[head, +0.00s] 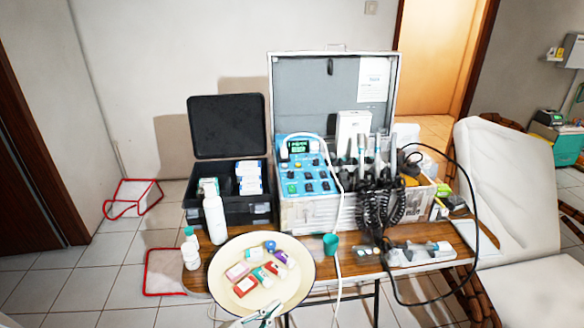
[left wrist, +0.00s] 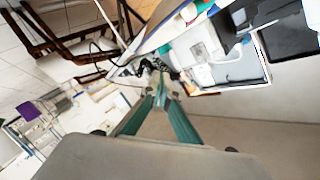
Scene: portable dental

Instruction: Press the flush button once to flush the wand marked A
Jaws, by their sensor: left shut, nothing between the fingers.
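The portable dental unit is an open silver case (head: 305,215) on the wooden table. Its blue control panel (head: 300,170) carries several dark buttons and a lit green display (head: 299,146). I cannot read the labels or tell which button is the flush one. Several wands (head: 364,150) stand upright right of the panel, with black coiled cords below; no letter A is legible. My left gripper (head: 270,308) is at the bottom edge, in front of the table and well short of the panel. In the left wrist view its teal fingers (left wrist: 161,88) are shut and empty.
A cream tray (head: 226,290) with small boxes lies at the table's front left. A white bottle (head: 214,218) and an open black case (head: 238,207) stand behind it. A white hose and a teal cup (head: 330,244) are in front of the unit. A black cable loops at right beside a white chair (head: 505,185).

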